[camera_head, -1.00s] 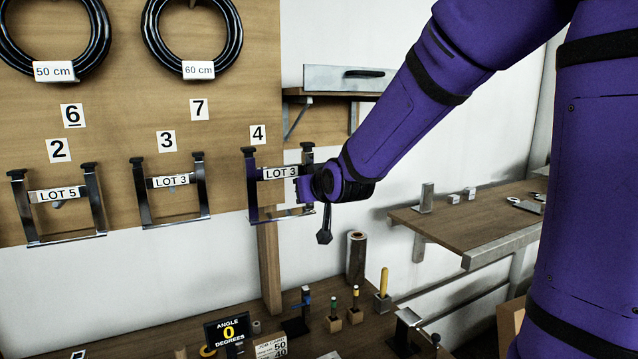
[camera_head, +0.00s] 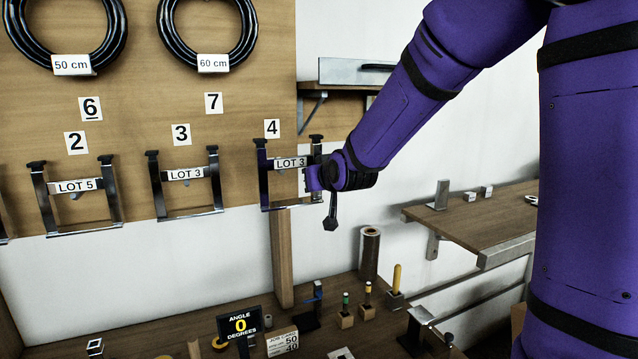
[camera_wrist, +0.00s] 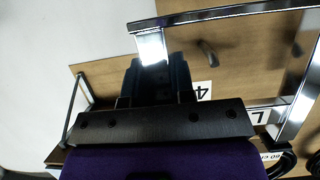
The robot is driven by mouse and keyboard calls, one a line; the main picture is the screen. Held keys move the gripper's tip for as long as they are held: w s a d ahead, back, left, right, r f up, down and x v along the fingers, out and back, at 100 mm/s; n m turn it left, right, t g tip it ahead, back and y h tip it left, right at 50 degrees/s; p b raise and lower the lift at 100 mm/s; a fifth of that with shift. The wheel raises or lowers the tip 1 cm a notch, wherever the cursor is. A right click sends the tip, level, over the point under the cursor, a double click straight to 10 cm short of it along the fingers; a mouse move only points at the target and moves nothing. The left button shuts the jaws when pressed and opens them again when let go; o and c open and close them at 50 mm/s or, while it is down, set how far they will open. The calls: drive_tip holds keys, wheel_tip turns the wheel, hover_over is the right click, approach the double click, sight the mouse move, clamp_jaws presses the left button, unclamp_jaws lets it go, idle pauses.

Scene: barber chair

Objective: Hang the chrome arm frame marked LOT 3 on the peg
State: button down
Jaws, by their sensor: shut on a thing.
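A chrome arm frame (camera_head: 266,190) marked LOT 3 is at the board's right edge, below number 4. My gripper (camera_head: 313,178) is shut on its right upright. In the wrist view the frame (camera_wrist: 235,12) crosses the top and right, with the jaws (camera_wrist: 158,72) on one bar. A dark peg (camera_wrist: 208,52) on the board shows within the frame's outline; I cannot tell whether they touch. Another LOT 3 frame (camera_head: 158,190) hangs upright below number 3, its peg partly visible under the label. A LOT 5 frame (camera_head: 45,203) hangs below number 2.
Black hose coils (camera_head: 165,30) hang above. A wooden shelf (camera_head: 470,222) stands to the right. The bench below (camera_head: 190,335) holds several small tools, a dark roll (camera_head: 369,253) and an angle display (camera_head: 240,326). White wall is open right of the board.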

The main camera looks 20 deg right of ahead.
drive_tip(key=shift+w+f, duration=0.1)
drive_tip(key=shift+w, duration=4.55)
drive_tip(key=shift+f, duration=0.9)
drive_tip(key=shift+f, duration=0.1)
drive_tip(key=c, duration=0.9)
unclamp_jaws()
drive_tip(key=shift+s, duration=0.1)
drive_tip(key=shift+s, duration=0.1)
